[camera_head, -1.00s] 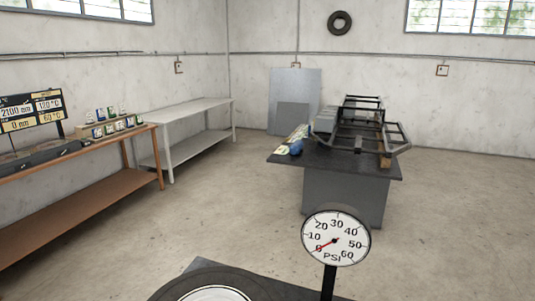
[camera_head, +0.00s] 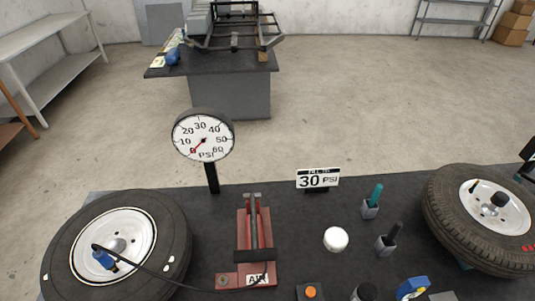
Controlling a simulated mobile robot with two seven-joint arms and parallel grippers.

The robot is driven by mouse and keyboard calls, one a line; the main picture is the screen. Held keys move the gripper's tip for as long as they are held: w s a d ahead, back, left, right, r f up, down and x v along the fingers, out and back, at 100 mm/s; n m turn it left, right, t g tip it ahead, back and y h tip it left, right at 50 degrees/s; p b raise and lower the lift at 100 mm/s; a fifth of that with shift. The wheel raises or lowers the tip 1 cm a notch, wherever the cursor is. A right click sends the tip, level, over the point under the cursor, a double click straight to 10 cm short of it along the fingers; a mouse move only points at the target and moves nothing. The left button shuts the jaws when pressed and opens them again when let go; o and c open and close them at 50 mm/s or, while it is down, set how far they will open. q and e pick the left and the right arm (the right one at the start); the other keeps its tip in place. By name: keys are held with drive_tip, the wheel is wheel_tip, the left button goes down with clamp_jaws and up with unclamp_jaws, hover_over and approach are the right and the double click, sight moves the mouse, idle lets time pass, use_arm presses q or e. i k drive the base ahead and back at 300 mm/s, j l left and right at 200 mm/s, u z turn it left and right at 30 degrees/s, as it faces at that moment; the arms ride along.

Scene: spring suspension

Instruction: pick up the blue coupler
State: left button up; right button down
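A blue coupler (camera_head: 104,259) rests on the white rim of the left wheel (camera_head: 122,208), at the end of a thin black hose (camera_head: 185,287). The hose curves away to the right along the table toward a red device (camera_head: 254,230). Whether the coupler is fixed to the wheel or only lying on it, I cannot tell. Neither of my grippers shows in the head view.
A pressure gauge (camera_head: 203,137) on a post stands behind the left wheel. A 30 PSI sign (camera_head: 318,178), a white ball-like knob (camera_head: 336,239), small holders (camera_head: 370,209) and an orange button (camera_head: 310,292) stand on the dark table. A second wheel (camera_head: 480,215) lies at right.

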sight(106, 261)
drive_tip(key=u, duration=1.3)
drive_tip(key=j+z, duration=0.1)
drive_tip(key=l+u, duration=0.3)
drive_tip(key=l, duration=0.15)
drive_tip(key=l+z, duration=0.55)
drive_tip(key=z, duration=0.15)
